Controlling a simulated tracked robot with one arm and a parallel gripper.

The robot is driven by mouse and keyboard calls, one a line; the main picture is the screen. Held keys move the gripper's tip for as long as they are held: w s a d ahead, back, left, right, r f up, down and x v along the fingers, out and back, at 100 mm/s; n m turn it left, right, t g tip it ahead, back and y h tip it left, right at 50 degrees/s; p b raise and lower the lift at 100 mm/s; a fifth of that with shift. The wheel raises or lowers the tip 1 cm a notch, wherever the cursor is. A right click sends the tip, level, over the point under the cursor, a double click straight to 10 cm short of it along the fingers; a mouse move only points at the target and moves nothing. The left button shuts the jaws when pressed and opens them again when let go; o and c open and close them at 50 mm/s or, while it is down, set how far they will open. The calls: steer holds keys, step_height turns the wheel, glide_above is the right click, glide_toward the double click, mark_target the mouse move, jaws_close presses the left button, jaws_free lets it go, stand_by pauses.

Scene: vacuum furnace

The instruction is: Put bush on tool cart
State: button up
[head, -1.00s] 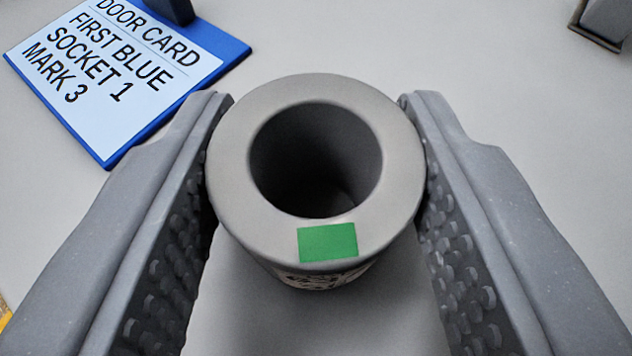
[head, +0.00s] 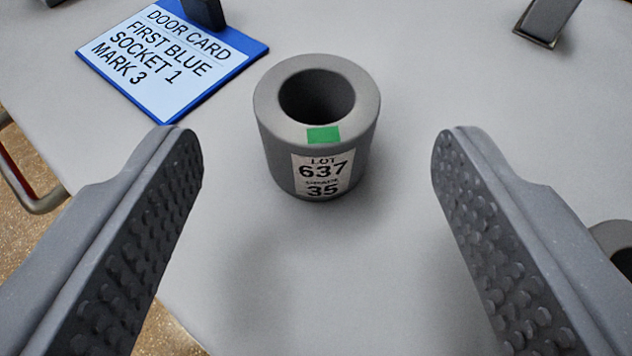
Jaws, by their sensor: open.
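The bush (head: 270,132) is a grey hollow cylinder with a green patch on its top rim and a label reading LOT 637 and 35. It stands upright on the light grey top of what may be the tool cart (head: 240,270). My gripper (head: 318,145) is open and empty. Its two fingers are spread wide to the left and right on the near side of the bush, clear of it.
A blue-edged card (head: 170,60) reading DOOR CARD, FIRST BLUE, SOCKET 1, MARK 3 lies behind the bush to the left. A grey post (head: 547,20) stands at the back right. A round grey object (head: 615,245) shows at the right edge. A handle (head: 35,203) and speckled floor lie left.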

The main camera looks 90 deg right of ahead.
steer(key=p+v, duration=0.1)
steer(key=v, duration=0.6)
steer(key=shift+s, duration=0.1)
